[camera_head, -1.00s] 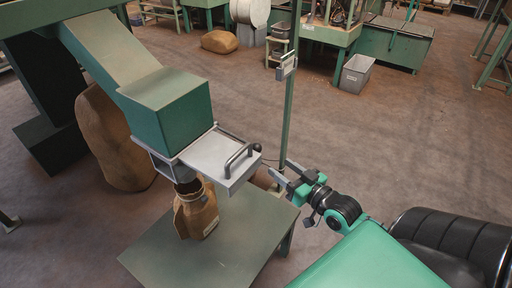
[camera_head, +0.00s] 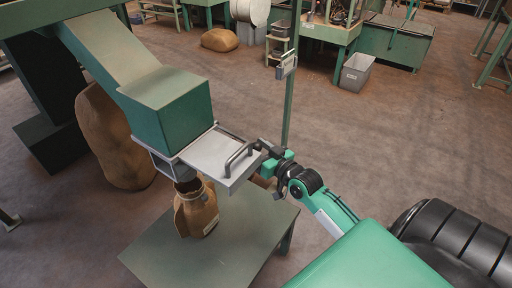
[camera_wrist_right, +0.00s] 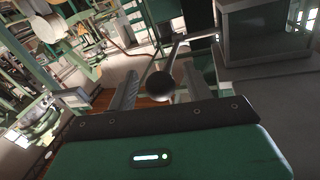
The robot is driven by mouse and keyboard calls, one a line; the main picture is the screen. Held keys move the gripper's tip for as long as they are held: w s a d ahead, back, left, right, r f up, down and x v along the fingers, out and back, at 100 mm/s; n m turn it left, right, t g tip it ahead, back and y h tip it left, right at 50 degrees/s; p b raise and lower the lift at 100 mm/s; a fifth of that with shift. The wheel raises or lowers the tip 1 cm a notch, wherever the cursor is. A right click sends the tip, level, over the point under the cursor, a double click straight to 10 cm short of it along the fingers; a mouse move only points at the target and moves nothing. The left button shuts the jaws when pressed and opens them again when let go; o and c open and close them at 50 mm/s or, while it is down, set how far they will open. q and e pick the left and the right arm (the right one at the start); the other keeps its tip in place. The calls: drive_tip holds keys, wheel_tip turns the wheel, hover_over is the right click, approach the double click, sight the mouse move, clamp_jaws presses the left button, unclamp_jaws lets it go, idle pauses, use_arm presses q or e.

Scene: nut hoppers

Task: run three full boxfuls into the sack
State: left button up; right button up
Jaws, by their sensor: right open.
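A green box (camera_head: 172,108) sits at the foot of a sloping chute (camera_head: 112,50). A grey slide plate (camera_head: 212,152) with a dark bar handle (camera_head: 238,158) sticks out from under the box toward my right arm. My right gripper (camera_head: 264,152) is open at the handle's right end. In the right wrist view the handle's rounded dark end (camera_wrist_right: 160,86) shows between the spread fingers (camera_wrist_right: 158,92). I cannot tell whether they touch it. My left gripper is out of view.
The green table (camera_head: 190,262) stands under the sack. A thin green post (camera_head: 291,95) carrying a small grey device (camera_head: 287,64) rises just behind the gripper. A large brown sack (camera_head: 112,140) stands behind the chute.

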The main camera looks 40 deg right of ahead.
drive_tip(key=shift+w, duration=0.15)
clamp_jaws()
drive_tip(key=shift+r, duration=0.1)
